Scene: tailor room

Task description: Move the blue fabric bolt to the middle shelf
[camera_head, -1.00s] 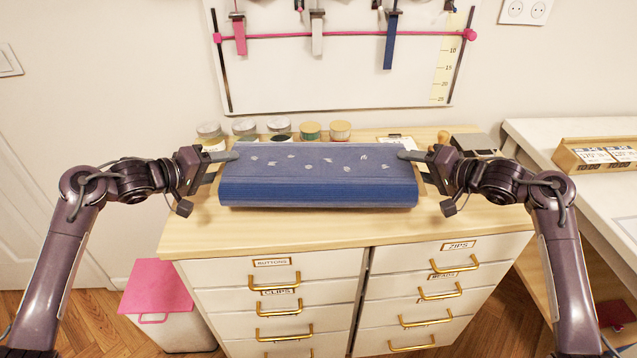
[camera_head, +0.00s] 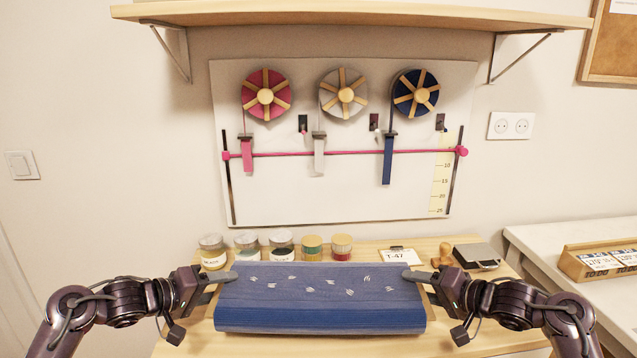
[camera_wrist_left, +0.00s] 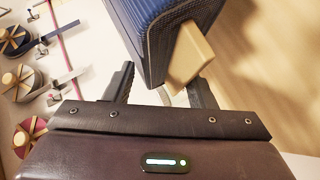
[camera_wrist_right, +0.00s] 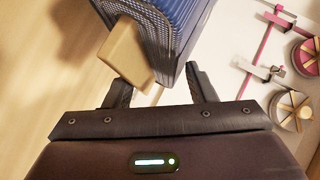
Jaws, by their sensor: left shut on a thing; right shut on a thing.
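The blue fabric bolt (camera_head: 320,312), with small white marks on its top face, lies level across the front of the head view. My left gripper (camera_head: 222,278) is shut on its left end and my right gripper (camera_head: 418,277) is shut on its right end. In both wrist views the blue cloth (camera_wrist_left: 165,30) (camera_wrist_right: 170,30) and a pale wooden end block (camera_wrist_left: 188,55) (camera_wrist_right: 127,55) are at the fingers. A wooden shelf (camera_head: 350,14) on brackets spans the top of the head view. Whether the bolt touches the cabinet top is unclear.
The wooden cabinet top (camera_head: 195,340) holds several jars (camera_head: 282,247), a T-47 card (camera_head: 397,256), a stamp (camera_head: 443,256) and a dark box (camera_head: 477,255) behind the bolt. A wall board (camera_head: 270,195) with ribbon reels hangs below the shelf. A white table (camera_head: 560,240) is at right.

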